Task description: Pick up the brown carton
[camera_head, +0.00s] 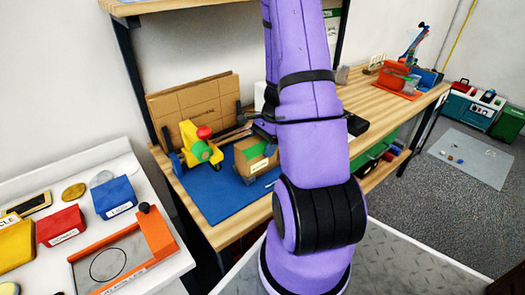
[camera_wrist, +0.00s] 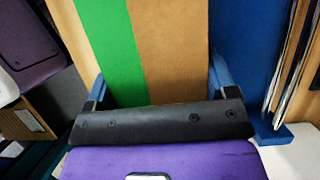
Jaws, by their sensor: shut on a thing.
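The brown carton (camera_head: 243,165) is a small box with a green stripe and a white label, at the blue mat on the wooden bench in the head view. In the wrist view the carton (camera_wrist: 172,50) fills the middle, brown with a green band. My gripper (camera_wrist: 158,85) has its two blue fingers on opposite sides of it, shut on it. In the head view my purple arm hides most of the gripper and the carton's right side. I cannot tell whether the carton touches the mat.
A yellow device with a green wheel and red knob (camera_head: 196,148) stands just left of the carton. Large flat cardboard (camera_head: 195,105) leans behind. The blue mat (camera_head: 215,198) is bare in front. A white table (camera_head: 90,165) with colored bins is at left.

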